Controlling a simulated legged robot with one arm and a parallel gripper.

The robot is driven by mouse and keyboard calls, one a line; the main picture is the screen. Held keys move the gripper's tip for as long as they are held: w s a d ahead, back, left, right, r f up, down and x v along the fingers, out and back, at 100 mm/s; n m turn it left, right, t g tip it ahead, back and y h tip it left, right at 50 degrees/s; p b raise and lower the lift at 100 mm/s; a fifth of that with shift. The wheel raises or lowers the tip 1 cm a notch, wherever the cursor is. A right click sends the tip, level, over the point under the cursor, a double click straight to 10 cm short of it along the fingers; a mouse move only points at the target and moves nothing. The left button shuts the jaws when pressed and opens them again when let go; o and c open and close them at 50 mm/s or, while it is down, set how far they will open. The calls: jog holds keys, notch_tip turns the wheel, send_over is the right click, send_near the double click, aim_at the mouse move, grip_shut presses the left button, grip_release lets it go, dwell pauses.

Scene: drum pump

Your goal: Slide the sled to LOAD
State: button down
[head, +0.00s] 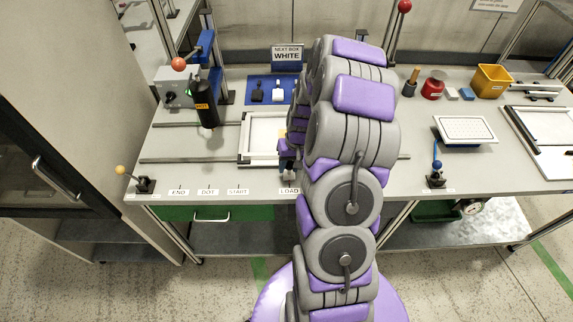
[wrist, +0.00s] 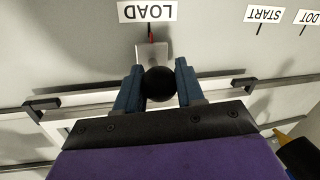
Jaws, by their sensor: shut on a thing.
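The sled (head: 245,138) is a white framed tray on rails across the table, partly hidden by my arm in the head view. My gripper (wrist: 159,84) is shut on the sled's round black knob (wrist: 159,86), with a blue finger on each side of it. A light plate (wrist: 151,52) with a red pointer (wrist: 152,38) extends from the knob toward the table edge. The pointer lies at the LOAD label (wrist: 147,11), close to the middle of the word. The LOAD label also shows in the head view (head: 289,191), below my gripper.
The START label (head: 238,192), DOT label (head: 207,192) and END label (head: 178,192) lie left along the front edge. A black cylinder (head: 206,112) stands over the rails at left. A blue mat (head: 252,104) with small items lies behind. The rails left of the sled are clear.

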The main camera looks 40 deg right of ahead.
jog(key=shift+w+d+r, duration=0.15)
jog(key=c, duration=1.1)
grip_release()
jog(key=o, duration=0.4)
jog(key=shift+d, duration=0.1)
jog(key=d+r, duration=0.1)
jog(key=r, duration=0.4)
jog(key=s+d+r+p, duration=0.1)
jog(key=r, duration=0.5)
jog(key=d+r+p, duration=0.1)
jog(key=r, duration=0.4)
jog(key=shift+s+r, duration=0.2)
jog(key=shift+r, duration=0.15)
